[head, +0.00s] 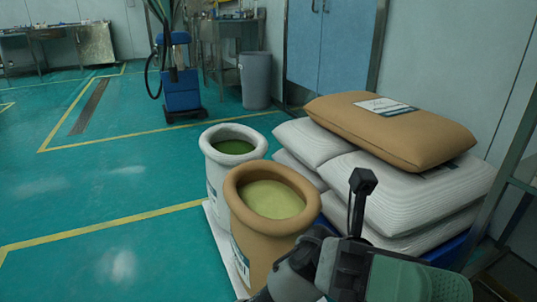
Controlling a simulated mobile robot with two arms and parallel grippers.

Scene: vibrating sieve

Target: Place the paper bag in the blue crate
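A closed brown paper bag (390,128) with a white label lies on top of the stacked white sacks at the right. An open brown bag (236,205) with a rolled rim, filled with pale yellow-green material, stands upright left of the stack. A blue edge (448,251) shows under the white sacks; whether it is the crate's wall I cannot tell. My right gripper (300,268) comes in at the lower right, in front of the stack and close to the open brown bag. Its fingertips are not clear. My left gripper is out of view.
An open white bag (213,165) with green contents stands behind the open brown bag. Stacked white sacks (400,195) and a metal frame (510,170) bound the right side. A grey bin (256,80) and blue machine (182,92) stand behind. The left floor is clear.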

